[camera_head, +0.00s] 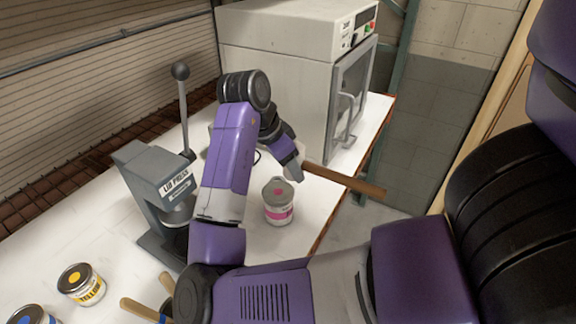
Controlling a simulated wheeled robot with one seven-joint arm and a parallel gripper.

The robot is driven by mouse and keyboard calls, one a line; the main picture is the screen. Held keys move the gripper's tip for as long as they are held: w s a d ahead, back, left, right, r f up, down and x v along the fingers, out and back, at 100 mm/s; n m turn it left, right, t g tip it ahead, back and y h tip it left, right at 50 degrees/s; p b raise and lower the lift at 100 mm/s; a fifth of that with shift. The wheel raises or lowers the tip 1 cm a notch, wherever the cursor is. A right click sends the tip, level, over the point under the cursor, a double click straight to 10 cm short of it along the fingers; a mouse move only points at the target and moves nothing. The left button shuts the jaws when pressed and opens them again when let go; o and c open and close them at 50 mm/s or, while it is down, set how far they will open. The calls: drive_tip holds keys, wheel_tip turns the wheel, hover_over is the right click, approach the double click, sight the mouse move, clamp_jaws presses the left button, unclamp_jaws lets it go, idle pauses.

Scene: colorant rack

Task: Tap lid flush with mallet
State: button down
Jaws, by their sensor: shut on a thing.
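A paint can with a pink label (279,213) stands upright on the white bench, right of the middle of my arm. Its grey lid (271,190) has a pink mark; whether it sits flush is too small to tell. My gripper (297,174) is just above and slightly right of the can, shut on the mallet. The mallet's wooden handle (345,180) sticks out to the right, past the bench edge. The mallet's head cannot be made out clearly around my gripper.
A grey lid press (150,178) with a tall lever stands to the left. A yellow-labelled can (82,285), a blue-labelled can (33,315) and wooden handles (139,310) are at the lower left. A large white machine (275,75) stands behind. The bench (325,205) ends at right.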

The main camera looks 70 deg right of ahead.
idle(0.3)
drive_tip(key=b, duration=0.3)
hover_over(290, 195)
drive_tip(key=shift+f, duration=2.25)
wheel_tip(290, 195, down, 3)
drive_tip(key=shift+r+b, duration=0.1)
drive_tip(key=shift+b, duration=1.05)
wheel_tip(290, 195, up, 6)
drive_tip(key=p, duration=0.4)
drive_tip(key=shift+f+p, duration=0.2)
drive_tip(key=shift+p, duration=0.15)
drive_tip(key=shift+f, duration=0.15)
